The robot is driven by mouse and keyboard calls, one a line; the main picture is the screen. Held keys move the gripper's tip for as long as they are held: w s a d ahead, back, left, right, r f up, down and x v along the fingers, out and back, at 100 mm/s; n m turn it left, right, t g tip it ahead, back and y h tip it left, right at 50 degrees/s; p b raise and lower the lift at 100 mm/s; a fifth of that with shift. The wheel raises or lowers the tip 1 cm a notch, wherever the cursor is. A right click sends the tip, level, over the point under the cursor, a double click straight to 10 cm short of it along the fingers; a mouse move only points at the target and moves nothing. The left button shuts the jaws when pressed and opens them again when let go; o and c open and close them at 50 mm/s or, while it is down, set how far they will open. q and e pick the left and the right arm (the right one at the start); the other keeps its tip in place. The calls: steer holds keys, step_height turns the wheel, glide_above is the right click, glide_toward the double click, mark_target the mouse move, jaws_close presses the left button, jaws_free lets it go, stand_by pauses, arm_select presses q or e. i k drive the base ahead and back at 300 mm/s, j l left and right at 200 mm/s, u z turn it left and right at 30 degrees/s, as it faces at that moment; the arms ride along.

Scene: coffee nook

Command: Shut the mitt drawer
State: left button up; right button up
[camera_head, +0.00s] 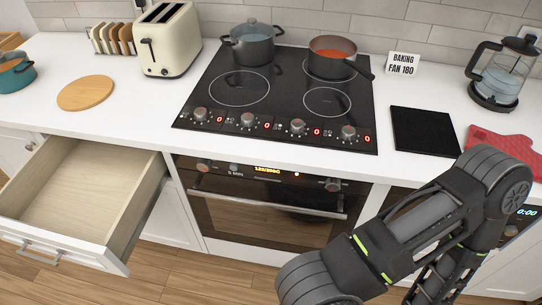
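The drawer (78,190) is pulled far out of the white cabinet at the left and its pale wooden inside is empty. Its white front (60,250) carries a metal handle (38,254) near the lower left. A red mitt (505,147) lies on the counter at the right, partly cut off by the picture's edge. One of my arms crosses the lower right of the head view, in front of the counter, apart from the drawer. No gripper shows.
A cooktop (280,98) with two pots sits above an oven with a bar handle (268,203). The toaster (168,40), round wooden board (86,93), black mat (424,132) and glass press (503,75) stand on the counter. The floor before the oven is clear.

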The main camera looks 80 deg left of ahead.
mark_target(88, 203)
steer(key=u, duration=1.25)
steer(key=i+u, duration=0.1)
steer(key=u, duration=0.5)
steer(key=l+u, duration=0.1)
steer(key=u, duration=1.15)
steer(key=l+u, duration=0.1)
steer(key=u, duration=1.15)
steer(key=l+u, duration=0.1)
steer(key=u, duration=0.5)
